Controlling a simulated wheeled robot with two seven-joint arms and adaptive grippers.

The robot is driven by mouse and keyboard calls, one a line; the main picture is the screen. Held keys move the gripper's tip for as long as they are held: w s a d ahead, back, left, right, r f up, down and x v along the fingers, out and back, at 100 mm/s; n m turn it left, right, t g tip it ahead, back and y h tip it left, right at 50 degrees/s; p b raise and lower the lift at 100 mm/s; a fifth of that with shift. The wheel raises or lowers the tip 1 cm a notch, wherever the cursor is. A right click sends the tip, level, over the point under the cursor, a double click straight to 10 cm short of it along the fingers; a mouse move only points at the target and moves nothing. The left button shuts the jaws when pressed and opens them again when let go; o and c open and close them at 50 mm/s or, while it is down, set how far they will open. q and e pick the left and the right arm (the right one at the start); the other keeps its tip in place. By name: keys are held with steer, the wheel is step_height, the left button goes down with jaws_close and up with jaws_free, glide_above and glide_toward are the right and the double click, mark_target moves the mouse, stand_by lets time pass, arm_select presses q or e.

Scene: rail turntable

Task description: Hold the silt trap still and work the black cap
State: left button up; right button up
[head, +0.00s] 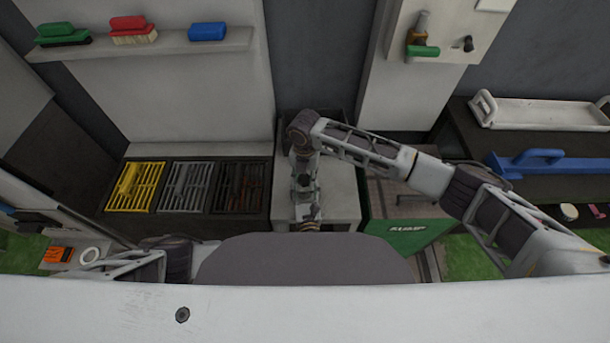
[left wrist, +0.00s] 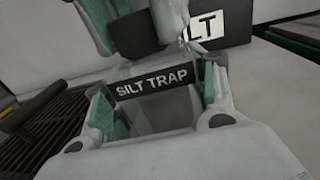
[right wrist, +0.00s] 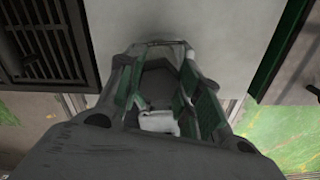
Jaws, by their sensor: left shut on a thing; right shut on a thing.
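My right gripper also shows just above the trap in the left wrist view (left wrist: 128,25). In the head view my right arm reaches down to the worktop, and my own body hides the trap and left gripper.
A dark box (left wrist: 212,28) with a label ending in LT stands behind the trap. Yellow, grey and dark slotted trays (head: 136,188) lie left of the pale worktop (head: 343,190). A blue tool (head: 560,165) lies farther right.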

steer(key=shift+f+n, duration=0.1)
steer(key=shift+n, duration=1.9)
steer(key=o, duration=1.1)
steer(key=shift+o, duration=0.6)
steer(key=shift+a, duration=0.1)
steer(key=shift+r, duration=2.1)
steer(key=shift+m, duration=3)
